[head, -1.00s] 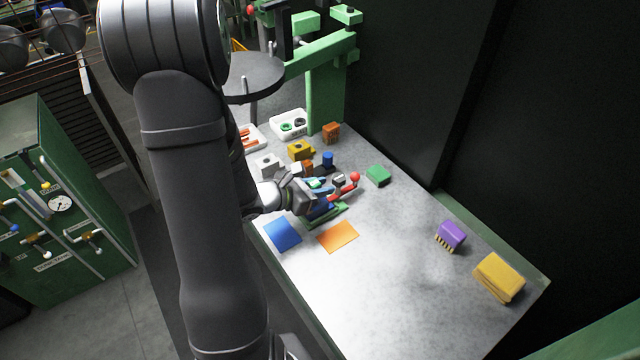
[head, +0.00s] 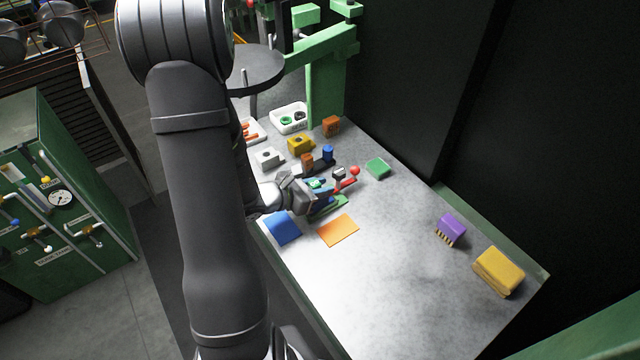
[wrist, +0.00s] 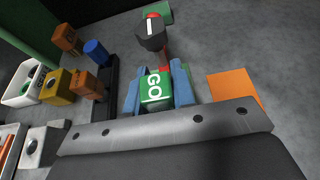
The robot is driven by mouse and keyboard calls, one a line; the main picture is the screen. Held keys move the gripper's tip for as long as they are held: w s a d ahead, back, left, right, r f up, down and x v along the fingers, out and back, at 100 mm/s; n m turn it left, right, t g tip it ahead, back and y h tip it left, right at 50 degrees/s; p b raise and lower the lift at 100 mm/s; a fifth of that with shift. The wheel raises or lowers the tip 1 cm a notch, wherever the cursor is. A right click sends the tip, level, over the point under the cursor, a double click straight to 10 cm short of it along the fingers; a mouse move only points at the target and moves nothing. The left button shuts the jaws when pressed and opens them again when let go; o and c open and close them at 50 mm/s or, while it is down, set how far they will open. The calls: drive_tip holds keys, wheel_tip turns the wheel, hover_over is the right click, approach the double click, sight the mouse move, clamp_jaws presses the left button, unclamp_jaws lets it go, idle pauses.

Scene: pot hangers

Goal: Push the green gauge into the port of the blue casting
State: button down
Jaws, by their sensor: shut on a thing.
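The green gauge (wrist: 157,92), a block marked GO, is held between the two blue fingers of my gripper (wrist: 157,88). In the head view, a bit of the gauge (head: 317,184) shows at my gripper (head: 320,185). The blue casting (head: 316,203) is mostly hidden under my gripper, above a green base with a red-handled clamp (head: 347,181). Its port is hidden, so I cannot tell whether the gauge is in it. In the wrist view, the clamp's dark head and red knob (wrist: 153,16) stand just beyond the gauge.
A blue patch (head: 282,228) and an orange patch (head: 338,231) lie in front. Yellow (head: 301,144), white (head: 267,157) and orange (head: 331,126) blocks stand behind. A dark rail bears a blue cylinder (head: 328,152). A green block (head: 377,168) is to the right.

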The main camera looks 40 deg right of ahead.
drive_tip(key=shift+f, duration=0.15)
drive_tip(key=c, duration=1.1)
unclamp_jaws()
drive_tip(key=v, duration=1.7)
drive_tip(key=shift+a, duration=0.25)
drive_tip(key=x, duration=1.6)
drive_tip(key=shift+d, duration=0.4)
drive_tip(key=shift+a, duration=0.1)
